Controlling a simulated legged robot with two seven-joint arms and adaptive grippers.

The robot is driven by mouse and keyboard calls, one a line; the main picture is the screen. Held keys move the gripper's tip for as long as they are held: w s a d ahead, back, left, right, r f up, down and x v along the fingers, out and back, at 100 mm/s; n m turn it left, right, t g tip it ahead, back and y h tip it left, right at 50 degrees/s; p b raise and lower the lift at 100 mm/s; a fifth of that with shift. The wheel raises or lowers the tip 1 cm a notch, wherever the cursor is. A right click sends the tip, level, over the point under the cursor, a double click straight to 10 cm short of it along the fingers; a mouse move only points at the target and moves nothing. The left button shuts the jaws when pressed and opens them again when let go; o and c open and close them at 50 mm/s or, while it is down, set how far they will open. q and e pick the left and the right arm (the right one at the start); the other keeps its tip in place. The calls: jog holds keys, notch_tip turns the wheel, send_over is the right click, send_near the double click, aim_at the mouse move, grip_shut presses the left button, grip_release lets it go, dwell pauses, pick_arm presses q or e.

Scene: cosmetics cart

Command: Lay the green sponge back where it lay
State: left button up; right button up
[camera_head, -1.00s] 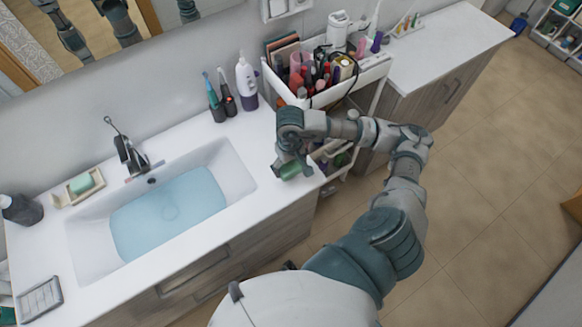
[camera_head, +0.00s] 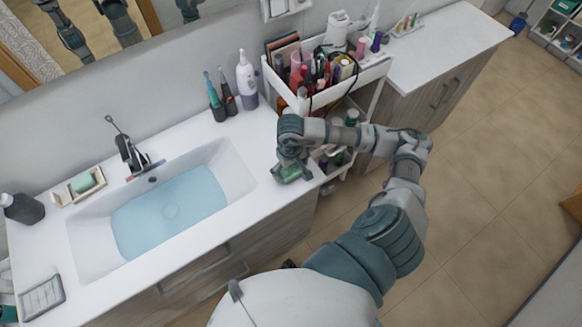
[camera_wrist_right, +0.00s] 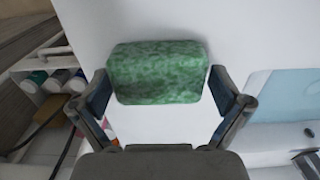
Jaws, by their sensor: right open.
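The green sponge (camera_wrist_right: 157,72) lies on the white countertop, right of the sink, close to the counter's right end. In the head view the sponge (camera_head: 291,174) shows partly beneath my right gripper (camera_head: 287,170). In the right wrist view my right gripper (camera_wrist_right: 165,90) is open, with one finger on each side of the sponge. A narrow gap shows beside the right finger; the left finger is very close to the sponge, and I cannot tell if it touches. My left gripper is not in view.
The sink (camera_head: 233,172) with blue water is left of the sponge. A white cart (camera_head: 376,72) full of cosmetics stands behind and right of my gripper. Bottles (camera_head: 247,80) stand at the wall. A soap dish (camera_head: 64,198) is at the far left.

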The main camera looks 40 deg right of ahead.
aim_at(290, 168)
jog(key=shift+r, duration=0.35)
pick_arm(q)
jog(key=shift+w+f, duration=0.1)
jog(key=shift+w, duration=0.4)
pick_arm(e)
notch_tip(290, 168, up, 11)
jog(key=shift+r, duration=0.2)
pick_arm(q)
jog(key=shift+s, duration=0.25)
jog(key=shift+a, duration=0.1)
